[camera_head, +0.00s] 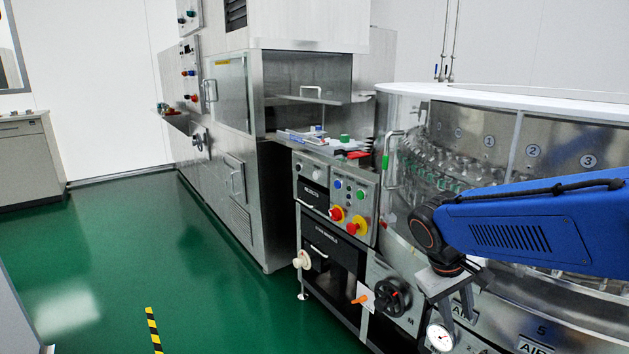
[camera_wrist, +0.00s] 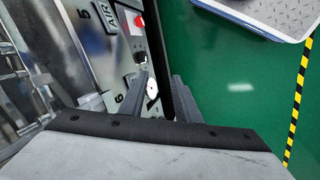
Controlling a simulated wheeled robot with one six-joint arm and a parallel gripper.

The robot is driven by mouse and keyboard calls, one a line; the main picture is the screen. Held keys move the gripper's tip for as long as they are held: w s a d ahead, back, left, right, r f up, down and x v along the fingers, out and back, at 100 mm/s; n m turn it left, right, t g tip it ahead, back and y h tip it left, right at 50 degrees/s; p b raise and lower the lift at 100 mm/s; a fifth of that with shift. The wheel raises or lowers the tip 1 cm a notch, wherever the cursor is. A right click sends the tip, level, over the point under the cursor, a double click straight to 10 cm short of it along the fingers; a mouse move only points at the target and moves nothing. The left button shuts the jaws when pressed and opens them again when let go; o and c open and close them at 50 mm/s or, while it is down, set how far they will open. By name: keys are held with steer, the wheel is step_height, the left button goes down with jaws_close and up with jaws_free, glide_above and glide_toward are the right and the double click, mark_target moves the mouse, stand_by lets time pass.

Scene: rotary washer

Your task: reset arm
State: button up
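My blue arm (camera_head: 540,225) reaches in from the right in the head view, in front of the round glass-walled washer (camera_head: 500,95). My gripper (camera_head: 452,312) hangs below the dark wrist joint, in front of the washer's lower steel panel. In the wrist view its two grey fingers (camera_wrist: 159,88) stand apart with nothing held between them. A white round gauge (camera_wrist: 152,86) shows behind the gap between the fingers; whether the fingers touch the panel cannot be told. The gauge also shows below the gripper in the head view (camera_head: 440,337).
A control panel (camera_head: 338,200) with red and yellow knobs and a black handwheel (camera_head: 392,297) are left of my gripper. A steel cabinet (camera_head: 245,190) stands farther back. The green floor (camera_head: 120,250) at left is open, with a yellow-black stripe (camera_head: 154,330).

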steer(key=s+a+r+m+t+y, duration=0.1)
steer(key=s+t+y, duration=0.3)
steer(key=s, duration=0.9)
steer(key=shift+s+a+r+m, duration=0.35)
steer(key=shift+a+r+m, duration=0.05)
steer(key=shift+m, duration=0.5)
